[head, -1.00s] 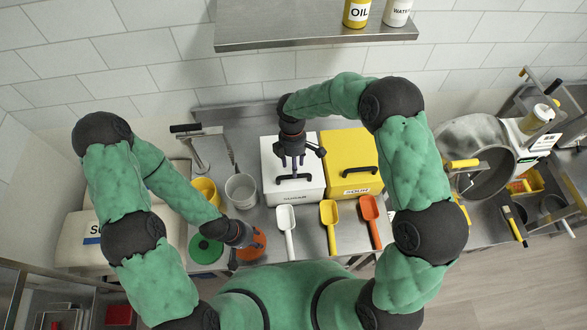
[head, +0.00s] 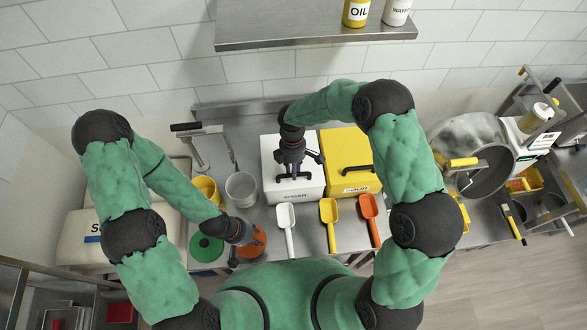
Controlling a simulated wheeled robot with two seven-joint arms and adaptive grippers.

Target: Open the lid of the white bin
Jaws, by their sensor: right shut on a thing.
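The white bin (head: 272,187), labelled sugar on its front, stands on the steel counter with its lid down. A black handle (head: 293,176) sits on the lid near the front edge. My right gripper (head: 293,172) points down over the lid and is shut on this handle; its body hides part of the lid. My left gripper (head: 252,236) is low at the left, over an orange round item at the counter's front. Its fingers are hard to make out, so its opening cannot be told.
A yellow bin (head: 345,150) stands right beside the white bin. White, yellow and orange scoops (head: 329,222) lie in front. A grey bucket (head: 241,188) and a yellow one (head: 206,188) stand to the left. A steel shelf (head: 300,34) with bottles hangs above the back.

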